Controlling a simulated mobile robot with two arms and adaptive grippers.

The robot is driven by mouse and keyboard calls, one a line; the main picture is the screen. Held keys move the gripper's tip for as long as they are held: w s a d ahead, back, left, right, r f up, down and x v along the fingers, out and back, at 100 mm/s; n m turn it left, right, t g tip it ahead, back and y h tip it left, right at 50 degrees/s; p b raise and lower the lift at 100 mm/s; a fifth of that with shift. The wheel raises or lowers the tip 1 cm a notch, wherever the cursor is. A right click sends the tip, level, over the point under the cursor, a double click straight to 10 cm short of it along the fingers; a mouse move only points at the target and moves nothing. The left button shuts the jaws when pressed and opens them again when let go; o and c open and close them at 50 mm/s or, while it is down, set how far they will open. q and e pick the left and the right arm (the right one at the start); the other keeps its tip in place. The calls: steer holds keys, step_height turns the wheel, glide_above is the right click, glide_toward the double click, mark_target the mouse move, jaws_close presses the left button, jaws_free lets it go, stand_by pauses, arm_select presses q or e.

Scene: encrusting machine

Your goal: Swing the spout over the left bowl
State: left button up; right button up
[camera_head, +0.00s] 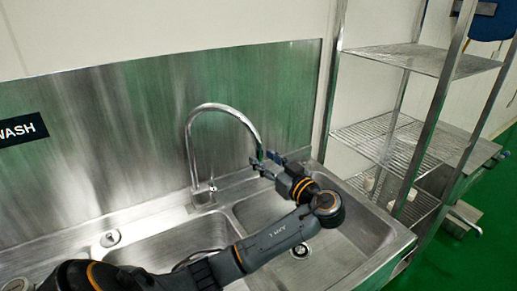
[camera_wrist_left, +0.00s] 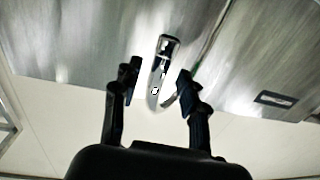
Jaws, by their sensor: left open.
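The chrome spout (camera_head: 226,107) arches up from the faucet base (camera_head: 203,193) at the back of the sink and reaches over to the right. Its outlet end hangs on the right bowl's side, next to my left gripper (camera_head: 268,158). In the left wrist view the spout (camera_wrist_left: 161,72) shows between the two open fingers of my left gripper (camera_wrist_left: 158,92); I cannot tell whether they touch it. The left bowl (camera_head: 140,255) is partly hidden by my left arm. The right bowl (camera_head: 345,237) lies under the gripper, with a drain showing. My right gripper is not in view.
A steel backsplash (camera_head: 110,130) rises behind the sink, with a dark WASH sign (camera_head: 22,130) at left. A wire shelf rack (camera_head: 385,135) stands close on the right. The space above the left bowl's back part looks free.

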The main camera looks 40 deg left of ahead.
mark_target(262, 157)
arm_select(q)
steer(key=shift+p+x, duration=0.3)
steer(key=shift+x, duration=0.75)
steer(key=shift+w+a, duration=0.15)
steer(key=shift+a, duration=0.4)
jaws_close()
